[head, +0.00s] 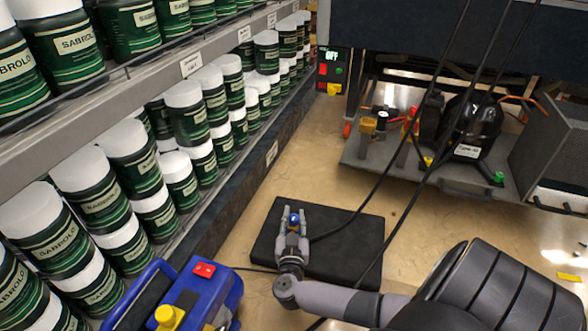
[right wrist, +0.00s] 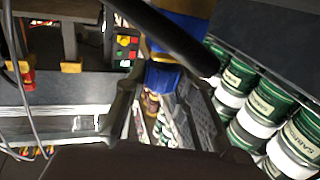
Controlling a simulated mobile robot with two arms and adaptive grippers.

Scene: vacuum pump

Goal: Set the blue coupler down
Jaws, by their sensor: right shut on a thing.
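The blue coupler (head: 294,219) is a small blue piece between the fingertips of my right gripper (head: 293,228) in the head view. The gripper is shut on it, over a black mat (head: 345,262) on the floor; I cannot tell how high above it. In the right wrist view the blue coupler (right wrist: 163,76) sits between the fingers, with a brass-coloured part behind it and a thick black hose (right wrist: 168,36) crossing in front. My left gripper is not in view.
Shelves of green jars with white lids (head: 130,165) line the left. A blue vacuum pump (head: 190,295) with a red switch stands at bottom left. A compressor unit (head: 475,130) sits on a low grey platform at top right. Black hoses (head: 400,215) cross the open floor.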

